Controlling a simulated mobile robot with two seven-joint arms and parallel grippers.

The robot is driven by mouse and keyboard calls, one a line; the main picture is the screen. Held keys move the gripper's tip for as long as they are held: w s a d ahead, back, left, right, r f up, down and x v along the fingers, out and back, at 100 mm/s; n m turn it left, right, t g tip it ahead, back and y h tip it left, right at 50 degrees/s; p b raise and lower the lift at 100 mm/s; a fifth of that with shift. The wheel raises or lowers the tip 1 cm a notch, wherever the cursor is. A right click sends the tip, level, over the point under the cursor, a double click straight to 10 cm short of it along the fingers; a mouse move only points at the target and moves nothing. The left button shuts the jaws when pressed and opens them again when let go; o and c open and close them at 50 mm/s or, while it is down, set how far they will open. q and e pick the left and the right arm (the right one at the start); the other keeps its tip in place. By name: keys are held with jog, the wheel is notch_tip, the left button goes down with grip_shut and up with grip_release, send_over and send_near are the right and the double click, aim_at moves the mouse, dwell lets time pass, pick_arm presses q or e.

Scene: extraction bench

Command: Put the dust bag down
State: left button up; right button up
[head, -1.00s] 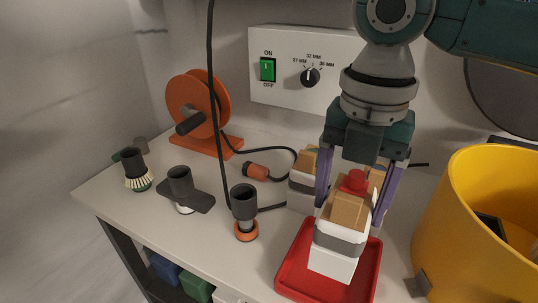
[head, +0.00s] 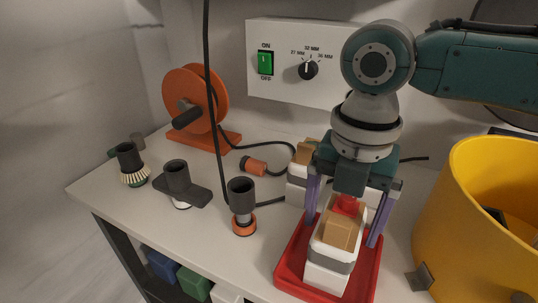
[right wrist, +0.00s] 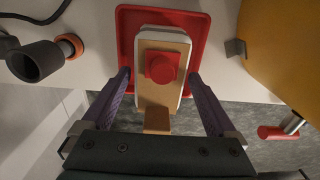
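The dust bag (head: 332,255) is a white block-shaped bag with a grey band, a tan card on top and a red round piece. It stands slightly tilted in the red tray (head: 289,272), and it also shows in the right wrist view (right wrist: 174,39). My right gripper (head: 341,233) comes down over it from above. The bag's base is partly hidden. My left gripper is not in view.
A yellow bin (head: 455,215) stands close at the right. Behind the bag is a similar white box (head: 297,181). Left of the tray are a dark nozzle (head: 242,195), a flat nozzle (head: 178,180), a brush (head: 130,160) and an orange reel (head: 215,95). A hanging cable (head: 209,80) crosses the view.

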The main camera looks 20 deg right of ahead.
jog(key=shift+o, duration=0.2)
jog(key=shift+r, duration=0.2)
notch_tip(320, 180, up, 12)
jog(key=p, duration=0.3)
jog(key=s+a+f+m+t+y, duration=0.2)
jog(key=s+a+f+m+y, duration=0.1)
jog(key=s+a+f+m, duration=0.65)
jog(key=s+d+m+h, duration=0.1)
jog(key=s+d+m, duration=0.2)
jog(key=m, duration=0.4)
jog(key=s+d+r+m+t+h, duration=0.1)
jog(key=s+d+m, duration=0.2)
jog(key=m, duration=0.5)
jog(key=shift+s+d+t+h, duration=0.2)
jog(key=shift+d+t+h, duration=0.1)
jog(key=shift+h, duration=0.1)
